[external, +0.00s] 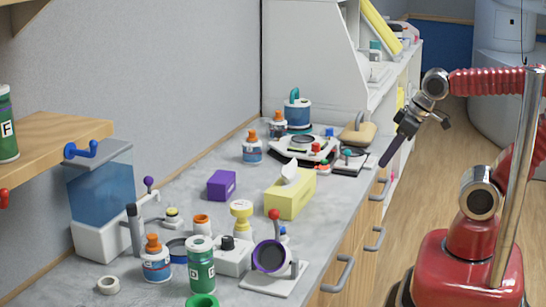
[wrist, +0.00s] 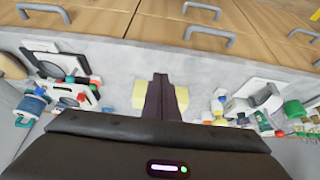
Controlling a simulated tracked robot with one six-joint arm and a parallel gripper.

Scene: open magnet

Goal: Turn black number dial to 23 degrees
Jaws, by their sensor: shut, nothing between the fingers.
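A white box with a black knob (external: 228,242) on top stands at the front of the counter, behind the green bottle. It may be the black number dial, but no numbers or degree marks are legible, so I cannot tell its setting. My gripper (external: 386,160) is shut and empty, pointing down to the left beyond the counter's right edge, well apart from the knob. In the wrist view my gripper (wrist: 160,78) shows its dark fingers together, in front of the yellow tissue box (wrist: 180,99). I cannot make out the knob in the wrist view.
The tissue box (external: 290,196) and a purple box (external: 222,185) stand mid-counter. White devices (external: 300,148) and bottles stand at the back. A green bottle (external: 201,265), an orange-capped bottle (external: 156,262) and a purple-ringed stand (external: 270,257) crowd the knob. Drawer handles (external: 343,274) stick out in front.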

